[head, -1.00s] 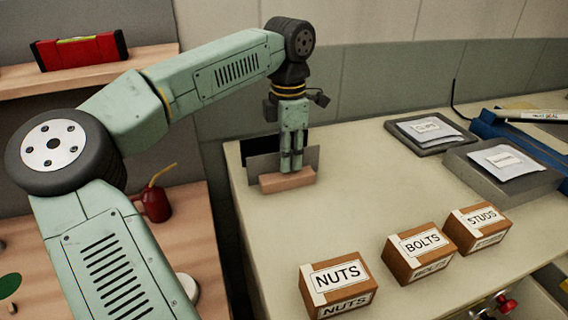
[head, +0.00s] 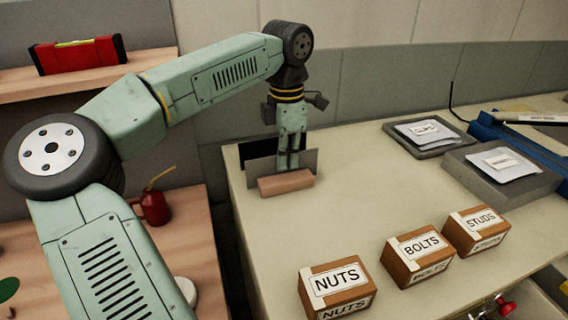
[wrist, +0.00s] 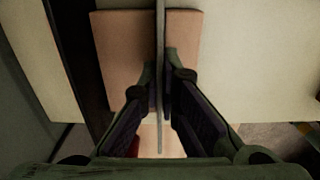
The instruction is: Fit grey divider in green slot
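The grey divider (head: 310,160) is a thin flat plate standing upright at the back left corner of the bench, directly behind a wooden block (head: 287,183). My gripper (head: 289,163) points down at it. In the wrist view the divider (wrist: 160,45) shows edge-on between the two fingers (wrist: 160,92), which press close on both its sides. The wooden block (wrist: 120,60) shows beneath it. Whether the divider's lower edge touches the block is hidden. I cannot make out a green slot in either view.
A black panel (head: 256,149) stands close behind the divider. Boxes labelled NUTS (head: 336,287), BOLTS (head: 418,255) and STUDS (head: 476,230) stand along the front. Grey trays with packets (head: 505,180) lie at the right. The bench middle is clear.

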